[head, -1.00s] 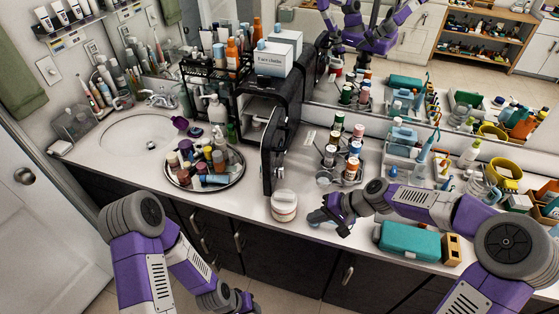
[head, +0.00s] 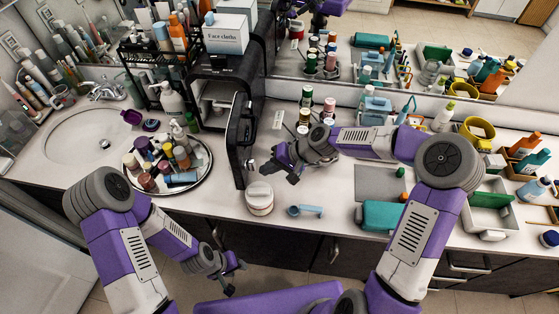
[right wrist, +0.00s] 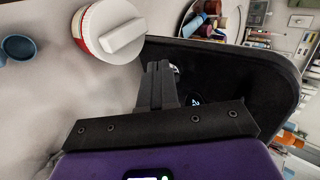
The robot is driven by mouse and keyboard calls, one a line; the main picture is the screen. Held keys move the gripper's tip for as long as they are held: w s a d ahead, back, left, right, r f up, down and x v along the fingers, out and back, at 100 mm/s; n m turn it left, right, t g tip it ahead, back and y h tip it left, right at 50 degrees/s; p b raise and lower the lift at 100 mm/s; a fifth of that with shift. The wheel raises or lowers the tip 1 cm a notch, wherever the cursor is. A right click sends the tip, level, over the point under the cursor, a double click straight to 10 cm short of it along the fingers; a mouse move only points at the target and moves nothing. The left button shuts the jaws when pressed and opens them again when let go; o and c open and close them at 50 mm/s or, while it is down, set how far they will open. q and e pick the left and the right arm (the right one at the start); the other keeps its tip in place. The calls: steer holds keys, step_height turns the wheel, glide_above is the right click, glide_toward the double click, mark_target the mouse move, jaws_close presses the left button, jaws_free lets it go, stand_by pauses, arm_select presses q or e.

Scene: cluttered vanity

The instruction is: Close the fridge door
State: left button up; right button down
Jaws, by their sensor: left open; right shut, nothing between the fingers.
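The small black fridge (head: 222,72) stands on the counter with its interior (head: 213,104) showing. Its black door (head: 240,138) is open and juts toward the counter's front edge. In the right wrist view the dark door panel (right wrist: 235,68) fills much of the right side. My right gripper (head: 276,172) is shut and empty, just right of the door; whether it touches the door I cannot tell. Its closed fingers also show in the right wrist view (right wrist: 158,84). My left gripper (head: 236,279) is open and empty, low in front of the counter, away from the fridge.
A white tub (head: 259,198) stands at the door's lower right, and a blue scoop (head: 305,210) lies beside it. A round tray (head: 205,177) of bottles is left of the door. Bottles (head: 306,97) stand behind my right gripper.

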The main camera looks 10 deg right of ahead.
mark_target(242, 174)
steer(key=shift+w+a+f, duration=0.2)
steer(key=shift+a, duration=0.65)
steer(key=shift+w+a+f, duration=0.25)
steer(key=shift+a, duration=0.65)
steer(key=shift+w+a+f, duration=0.2)
steer(key=shift+a, duration=0.65)
steer(key=shift+a, duration=0.1)
